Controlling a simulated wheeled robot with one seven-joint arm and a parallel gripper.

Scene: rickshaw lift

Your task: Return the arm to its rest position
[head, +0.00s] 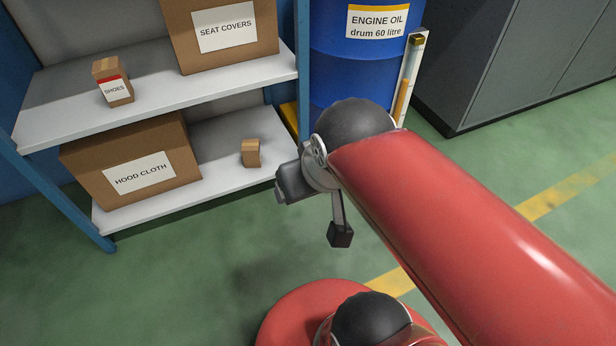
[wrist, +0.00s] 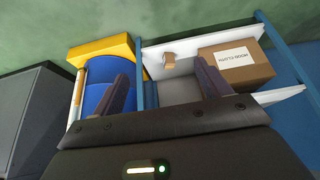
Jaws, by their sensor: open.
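My red arm (head: 450,200) reaches from the lower right of the head view toward the middle, in front of the shelf unit. My gripper (wrist: 162,68) shows in the wrist view with its two dark fingers wide apart and nothing between them. In the head view only part of the dark hand shows at the arm's end, and I cannot make out the fingertips there. The gripper looks clear of the shelf and its boxes.
The shelf holds a shoes box (head: 113,88), a seat covers box (head: 222,35), a hood cloth box (head: 135,165) and a small brown box (head: 251,153). A blue oil drum (head: 352,60) and grey cabinet (head: 520,60) stand behind. Green floor (head: 180,280) is free in front.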

